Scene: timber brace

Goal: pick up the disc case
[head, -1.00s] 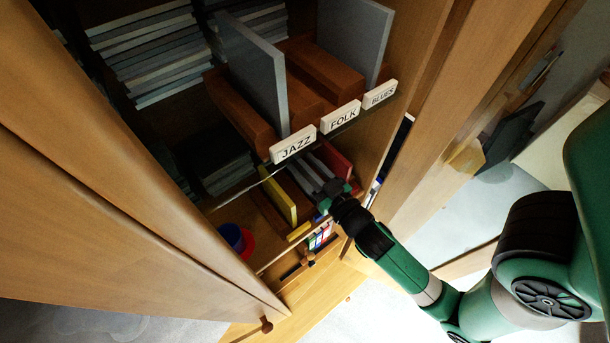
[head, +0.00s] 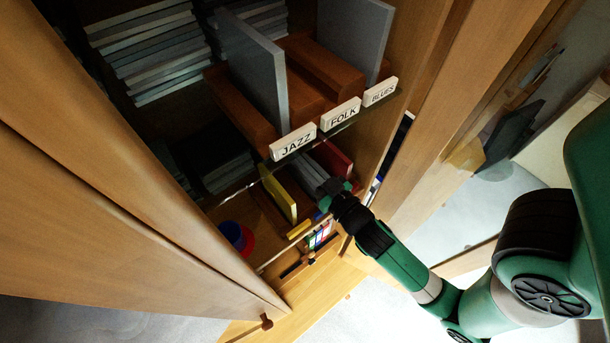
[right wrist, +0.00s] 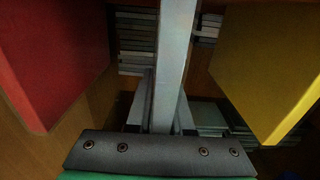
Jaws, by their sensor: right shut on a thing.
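My right gripper (head: 328,187) reaches into the lower shelf of the cabinet and is shut on a slim grey disc case. In the right wrist view the grey case (right wrist: 174,50) stands upright between the two fingers (right wrist: 160,115). A red case (right wrist: 50,60) stands apart on its left and a yellow case (right wrist: 268,60) on its right. In the head view the yellow case (head: 279,194) and the red case (head: 334,160) stand on either side of the gripper. The lower part of the held case is hidden there. My left gripper is not in view.
The upper shelf holds brown racks (head: 240,112) with upright grey cases and labels JAZZ (head: 294,143), FOLK (head: 341,115) and BLUES (head: 380,92). Stacked cases (head: 150,55) lie behind. A cabinet door (head: 110,190) stands at left. A blue and red round object (head: 233,235) sits at lower left.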

